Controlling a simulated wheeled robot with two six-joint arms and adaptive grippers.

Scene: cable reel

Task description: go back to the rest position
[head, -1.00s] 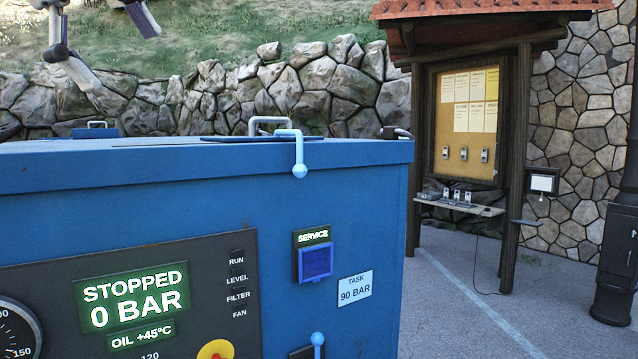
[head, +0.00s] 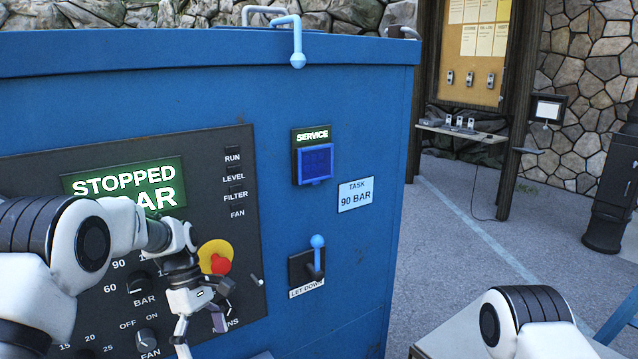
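My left arm comes in from the left, in front of the panel of a blue machine (head: 340,110). My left gripper (head: 201,334) hangs low before the panel, below the red and yellow button (head: 216,257). Its fingers are spread apart and nothing shows between them. A link of my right arm (head: 535,318) shows at the bottom right; the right gripper is out of view. The green display (head: 125,182) reads STOPPED, and my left arm hides part of its lower line.
A blue-knobbed let down lever (head: 317,255) stands right of the panel. A pale light-blue handle (head: 297,45) hangs over the top edge.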

